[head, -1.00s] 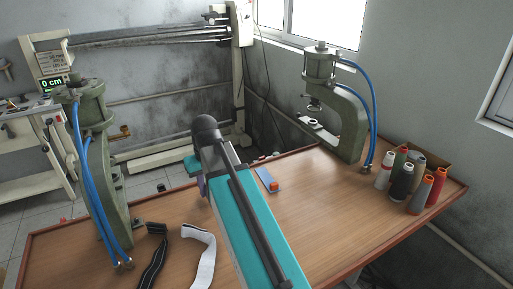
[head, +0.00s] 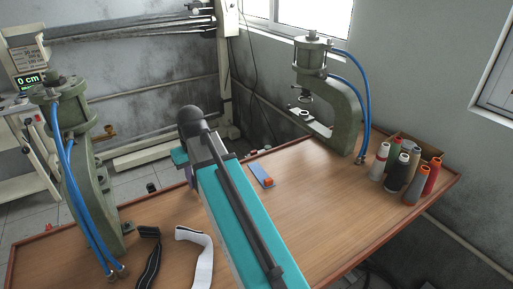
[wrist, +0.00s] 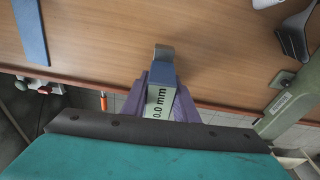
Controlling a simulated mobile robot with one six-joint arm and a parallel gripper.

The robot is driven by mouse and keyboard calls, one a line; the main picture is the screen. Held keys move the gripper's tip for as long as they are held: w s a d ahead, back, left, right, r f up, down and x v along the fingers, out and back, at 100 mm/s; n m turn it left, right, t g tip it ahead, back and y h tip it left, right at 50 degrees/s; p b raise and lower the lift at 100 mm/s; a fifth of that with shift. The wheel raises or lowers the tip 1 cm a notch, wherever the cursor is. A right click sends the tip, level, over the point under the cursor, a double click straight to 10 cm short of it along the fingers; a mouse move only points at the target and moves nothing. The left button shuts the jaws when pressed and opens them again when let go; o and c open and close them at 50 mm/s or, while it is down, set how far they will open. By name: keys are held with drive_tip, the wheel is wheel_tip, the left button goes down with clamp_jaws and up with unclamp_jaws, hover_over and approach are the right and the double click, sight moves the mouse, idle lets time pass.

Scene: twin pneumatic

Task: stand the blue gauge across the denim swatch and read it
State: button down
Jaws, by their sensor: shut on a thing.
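My gripper (wrist: 162,92) has purple fingers and is shut on the blue gauge (wrist: 161,68), which has a grey tip and a pale display reading 0.0 mm. In the head view my arm hides the gauge and most of the gripper. A flat blue strip, seemingly the denim swatch (head: 259,171), lies on the table just right of my gripper, with an orange block (head: 267,182) at its near end. The strip also shows at the upper left of the wrist view (wrist: 30,35), apart from the gauge.
A green press (head: 88,190) stands at the table's left, another (head: 345,110) at its back right. Black (head: 149,255) and white (head: 196,252) straps lie left of my arm. Several thread spools (head: 405,168) stand at the right. The wooden table (head: 320,210) is clear in its middle.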

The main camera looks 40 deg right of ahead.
drive_tip(key=shift+w+d+r+n+p, duration=0.1)
drive_tip(key=shift+d+r+n+p, duration=0.1)
drive_tip(key=shift+d+n, duration=0.25)
drive_tip(key=shift+w+d+r+n+p, duration=0.1)
drive_tip(key=shift+d+n+p, duration=0.15)
drive_tip(key=shift+d, duration=0.4)
drive_tip(key=d+n+p, duration=0.1)
drive_tip(key=d+n, duration=0.1)
drive_tip(key=d, duration=0.1)
drive_tip(key=d+r+n+p, duration=0.1)
drive_tip(key=d+n, duration=0.1)
drive_tip(key=d, duration=0.1)
drive_tip(key=d+r+n+y+p, duration=0.1)
drive_tip(key=d+n, duration=0.2)
drive_tip(key=d, duration=0.1)
drive_tip(key=shift+s, duration=0.1)
drive_tip(key=s+d+r+n+g+p, duration=0.1)
drive_tip(key=s+d+r+n+p, duration=0.1)
drive_tip(key=d+n, duration=0.5)
drive_tip(key=shift+s+d+n+g+y+p, duration=0.25)
drive_tip(key=shift+d+n+y+p, duration=0.2)
drive_tip(key=shift+d, duration=1.7)
drive_tip(key=shift+f+b, duration=0.8)
drive_tip(key=shift+f, duration=1.7)
drive_tip(key=shift+f, duration=0.5)
drive_tip(key=c, duration=1.3)
unclamp_jaws()
drive_tip(key=shift+c, duration=0.2)
